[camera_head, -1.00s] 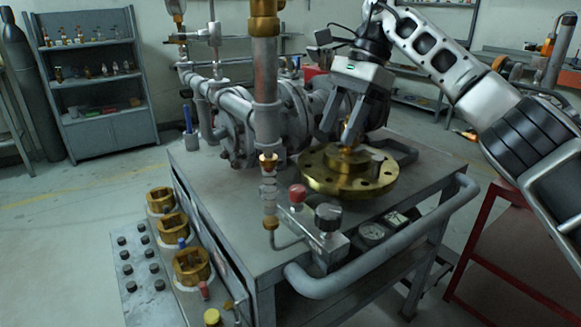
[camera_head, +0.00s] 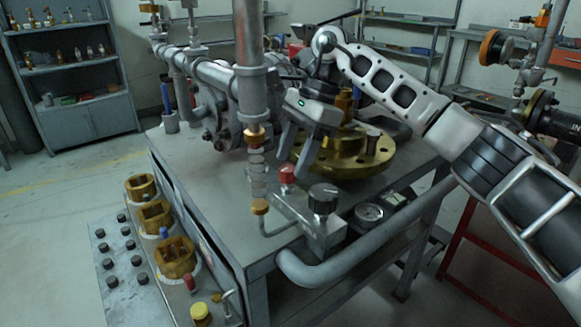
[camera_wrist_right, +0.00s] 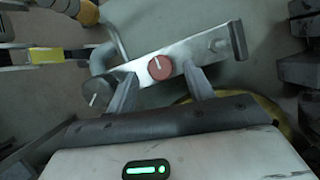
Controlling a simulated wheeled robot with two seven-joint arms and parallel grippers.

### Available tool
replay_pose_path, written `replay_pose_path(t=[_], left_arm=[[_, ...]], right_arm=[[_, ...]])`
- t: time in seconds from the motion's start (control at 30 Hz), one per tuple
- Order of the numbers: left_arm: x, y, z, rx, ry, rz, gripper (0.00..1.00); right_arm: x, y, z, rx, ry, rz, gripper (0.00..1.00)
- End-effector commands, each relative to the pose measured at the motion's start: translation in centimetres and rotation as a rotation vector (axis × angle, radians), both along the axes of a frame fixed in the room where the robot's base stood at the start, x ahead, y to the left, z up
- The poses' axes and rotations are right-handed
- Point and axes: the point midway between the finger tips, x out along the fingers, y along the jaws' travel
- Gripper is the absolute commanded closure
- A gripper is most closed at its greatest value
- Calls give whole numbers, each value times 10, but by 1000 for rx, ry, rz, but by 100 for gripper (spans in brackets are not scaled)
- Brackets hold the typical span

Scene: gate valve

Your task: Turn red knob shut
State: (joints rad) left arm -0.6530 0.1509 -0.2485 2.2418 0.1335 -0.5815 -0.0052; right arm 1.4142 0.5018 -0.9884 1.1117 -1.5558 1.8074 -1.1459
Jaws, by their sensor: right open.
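The red knob (camera_head: 287,175) stands on a small grey metal block on the table top, beside a black knob (camera_head: 323,198). In the right wrist view the red knob (camera_wrist_right: 160,68) is a round disc with a line across its face, on a metal bar, between and beyond the two fingers. My right gripper (camera_head: 295,160) is open and empty, pointing down just above and behind the red knob. In the right wrist view its fingers (camera_wrist_right: 162,92) are spread to either side of the knob, with no clear contact. My left gripper is not in view.
A brass flange (camera_head: 345,158) lies right behind my right gripper. Vertical pipe fittings (camera_head: 258,175) stand close left of the red knob. A round gauge (camera_head: 369,213) and a grey rail (camera_head: 330,270) are at the front right. Brass fittings (camera_head: 155,215) line the left side.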

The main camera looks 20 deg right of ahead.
Motion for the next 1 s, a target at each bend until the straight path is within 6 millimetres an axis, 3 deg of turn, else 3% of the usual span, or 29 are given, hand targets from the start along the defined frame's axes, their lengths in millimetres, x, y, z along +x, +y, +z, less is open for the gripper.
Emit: replay_pose_path(t=[0.2, 0.5, 0.67, 0.7, 1.0], left_arm=[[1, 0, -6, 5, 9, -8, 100], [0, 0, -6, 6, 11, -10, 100], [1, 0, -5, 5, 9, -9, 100], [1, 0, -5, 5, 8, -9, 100], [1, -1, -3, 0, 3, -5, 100]], right_arm=[[-1, 7, -17, -1, -1, 0, 48], [-1, 8, -19, -1, 0, 0, 48], [-2, 8, -19, -1, 0, 0, 89], [-2, 8, -19, -1, -1, 1, 93], [-2, 8, -18, -1, -1, -25, 92]])
